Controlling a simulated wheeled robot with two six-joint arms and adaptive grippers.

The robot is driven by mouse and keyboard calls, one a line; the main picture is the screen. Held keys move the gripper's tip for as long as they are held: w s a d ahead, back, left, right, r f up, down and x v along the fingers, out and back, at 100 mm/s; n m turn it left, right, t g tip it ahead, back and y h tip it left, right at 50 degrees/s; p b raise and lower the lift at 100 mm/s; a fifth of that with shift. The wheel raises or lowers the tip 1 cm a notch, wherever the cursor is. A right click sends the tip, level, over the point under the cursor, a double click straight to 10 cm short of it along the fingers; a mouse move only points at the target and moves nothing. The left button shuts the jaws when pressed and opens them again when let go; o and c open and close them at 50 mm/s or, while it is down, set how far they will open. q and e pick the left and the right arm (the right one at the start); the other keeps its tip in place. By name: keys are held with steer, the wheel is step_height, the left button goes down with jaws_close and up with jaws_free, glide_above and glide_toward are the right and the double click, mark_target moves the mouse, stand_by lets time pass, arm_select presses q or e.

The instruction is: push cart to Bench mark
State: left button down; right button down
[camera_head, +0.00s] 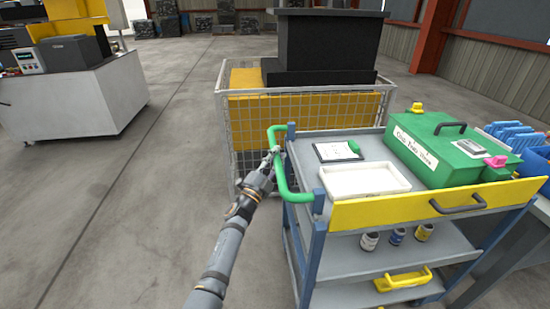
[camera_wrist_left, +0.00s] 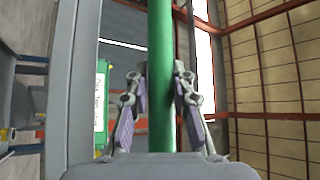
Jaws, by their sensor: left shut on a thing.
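The cart (camera_head: 341,217) is a grey shelved trolley with blue posts, standing at the right of the head view. Its green push handle (camera_head: 280,180) sticks out at the cart's left end. My left gripper (camera_head: 275,154) is at that handle, shut on it. In the left wrist view the green bar (camera_wrist_left: 161,80) runs between the two fingers of the gripper (camera_wrist_left: 160,95). My right gripper is not in view. I cannot make out a Bench mark in these frames.
On the cart are a green case (camera_head: 450,153), a white tray (camera_head: 364,180) and a clipboard (camera_head: 338,151). A wire cage (camera_head: 222,125) with a yellow load stands just behind it. A grey cabinet (camera_head: 75,102) stands at left. The floor (camera_head: 125,215) at left is clear.

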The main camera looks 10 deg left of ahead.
arm_select(q)
steer(key=c, duration=1.3)
jaws_free()
steer(key=shift+d+f, duration=0.15)
steer(key=shift+d, duration=0.05)
steer(key=shift+o, duration=0.9)
steer(key=shift+d, duration=0.1)
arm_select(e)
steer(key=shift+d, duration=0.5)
arm_select(q)
steer(key=v, duration=1.2)
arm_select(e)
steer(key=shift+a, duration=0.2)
